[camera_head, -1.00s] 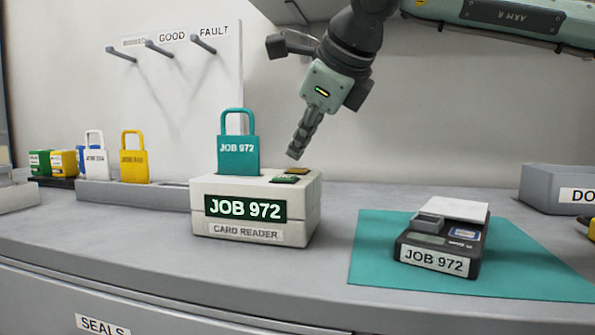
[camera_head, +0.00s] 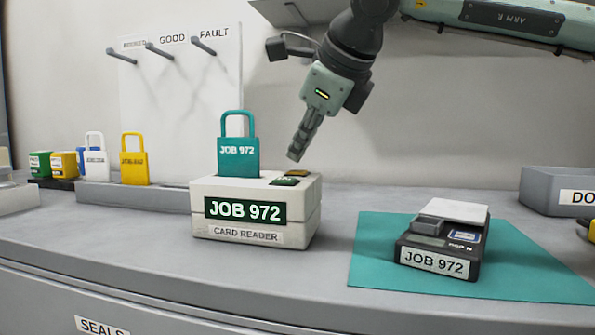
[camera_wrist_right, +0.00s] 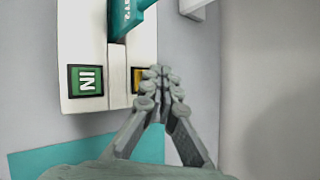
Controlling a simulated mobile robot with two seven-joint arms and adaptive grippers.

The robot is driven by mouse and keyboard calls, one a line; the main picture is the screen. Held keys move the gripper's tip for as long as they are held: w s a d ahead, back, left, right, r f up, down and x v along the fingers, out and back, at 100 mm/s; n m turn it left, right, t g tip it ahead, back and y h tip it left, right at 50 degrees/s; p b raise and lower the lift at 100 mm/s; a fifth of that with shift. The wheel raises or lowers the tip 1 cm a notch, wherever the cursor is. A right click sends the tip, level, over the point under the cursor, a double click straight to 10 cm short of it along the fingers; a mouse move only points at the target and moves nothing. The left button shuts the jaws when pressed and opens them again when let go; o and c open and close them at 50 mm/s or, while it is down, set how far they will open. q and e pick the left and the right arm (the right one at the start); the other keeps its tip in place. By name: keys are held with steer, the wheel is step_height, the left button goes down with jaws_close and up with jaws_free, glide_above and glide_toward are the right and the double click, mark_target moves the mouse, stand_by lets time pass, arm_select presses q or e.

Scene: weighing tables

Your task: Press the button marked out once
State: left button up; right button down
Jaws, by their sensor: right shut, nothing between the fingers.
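The white card reader (camera_head: 212,228) stands on the table with a lit JOB 972 display. A teal JOB 972 card (camera_head: 238,158) is upright in its top. Two buttons are on its top: a green one (camera_head: 285,181), which reads IN in the right wrist view (camera_wrist_right: 86,80), and an amber one (camera_head: 297,173) behind it. In the right wrist view the amber button (camera_wrist_right: 137,76) is partly hidden by my fingers, so its marking cannot be read. My right gripper (camera_head: 294,156) is shut and empty, its tips just above the amber button, contact not visible. My left gripper is not in view.
A black JOB 972 device (camera_head: 438,262) lies on a teal mat (camera_head: 372,262) at the right. A grey tray (camera_head: 546,190) is behind it. White (camera_head: 96,167) and yellow (camera_head: 133,167) cards stand in a rack at the left. A pegboard (camera_head: 180,90) is behind.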

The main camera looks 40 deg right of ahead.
mark_target(300, 172)
stand_by(0.3)
steer(key=shift+f+b, duration=0.45)
steer(key=shift+f+b, duration=0.4)
stand_by(0.5)
steer(key=shift+r, duration=0.15)
steer(key=shift+r+p, duration=0.65)
steer(key=shift+r, duration=0.05)
step_height(300, 172, up, 5)
steer(key=p, duration=0.4)
stand_by(1.0)
